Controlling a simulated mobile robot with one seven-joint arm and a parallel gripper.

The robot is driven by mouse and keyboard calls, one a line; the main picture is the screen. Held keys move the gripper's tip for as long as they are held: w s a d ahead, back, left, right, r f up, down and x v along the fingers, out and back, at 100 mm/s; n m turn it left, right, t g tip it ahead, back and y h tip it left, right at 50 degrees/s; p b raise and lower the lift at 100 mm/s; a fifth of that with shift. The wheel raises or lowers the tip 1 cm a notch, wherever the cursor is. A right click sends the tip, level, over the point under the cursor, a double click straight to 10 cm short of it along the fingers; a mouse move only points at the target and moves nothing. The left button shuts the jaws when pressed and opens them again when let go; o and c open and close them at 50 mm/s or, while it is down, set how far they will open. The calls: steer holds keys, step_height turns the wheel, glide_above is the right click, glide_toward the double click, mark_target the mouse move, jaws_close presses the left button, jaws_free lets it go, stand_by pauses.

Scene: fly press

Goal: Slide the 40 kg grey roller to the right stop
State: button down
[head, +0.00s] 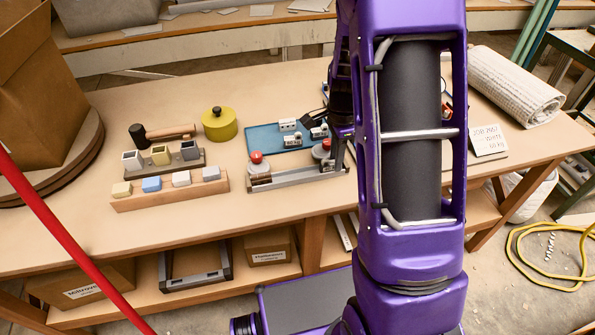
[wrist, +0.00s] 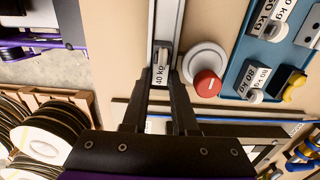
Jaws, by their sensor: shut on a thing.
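The metal rail (head: 300,177) lies along the bench top near its front edge. In the wrist view the rail (wrist: 164,22) runs straight away from my gripper. The grey roller, with its "40 kg" label (wrist: 160,74), sits in the rail between the fingertips of my gripper (wrist: 160,84), which is shut on it. In the head view my gripper (head: 338,157) is at the rail's right end. My arm and gripper hide most of the roller there, and I cannot tell whether it touches the right stop.
A red knob on a round grey base (wrist: 207,84) stands close beside my gripper. A blue tray (head: 264,137) with labelled weights lies behind the rail. Another red knob (head: 256,157) is at the rail's left end. Left are a block rack (head: 172,192) and a yellow pot (head: 219,125).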

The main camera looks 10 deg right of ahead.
steer(key=shift+d, duration=0.2)
steer(key=shift+d, duration=0.15)
steer(key=c, duration=0.6)
jaws_free()
steer(key=shift+d, duration=0.1)
steer(key=shift+c, duration=0.4)
steer(key=shift+c, duration=1)
steer(key=shift+r, duration=0.1)
steer(key=shift+r+p, duration=3)
steer(key=shift+r, duration=0.45)
